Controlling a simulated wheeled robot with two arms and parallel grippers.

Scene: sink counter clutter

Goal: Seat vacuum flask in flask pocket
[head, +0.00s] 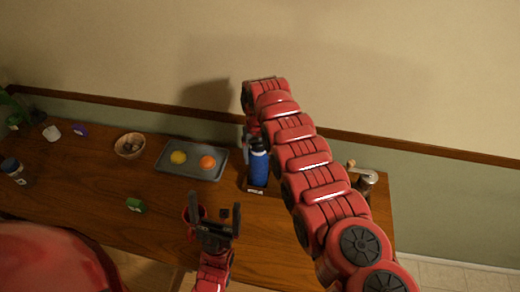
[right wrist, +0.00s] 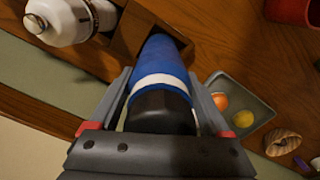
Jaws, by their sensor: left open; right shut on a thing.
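The vacuum flask (head: 258,170) is blue with a white band and a dark cap, and it stands roughly upright at the back of the counter. In the right wrist view the flask (right wrist: 163,62) runs away from the camera between my fingers. My right gripper (right wrist: 160,105) is shut on its upper part. The flask pocket (right wrist: 122,40) is a wooden frame around a dark opening at the flask's far end; its front (head: 255,190) shows below the flask. The flask hides how deep its base sits. My left gripper (head: 216,228) is open and empty near the counter's front.
A grey tray (head: 175,172) with a yellow and an orange fruit lies left of the flask. A wicker bowl (head: 130,145) is further left.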

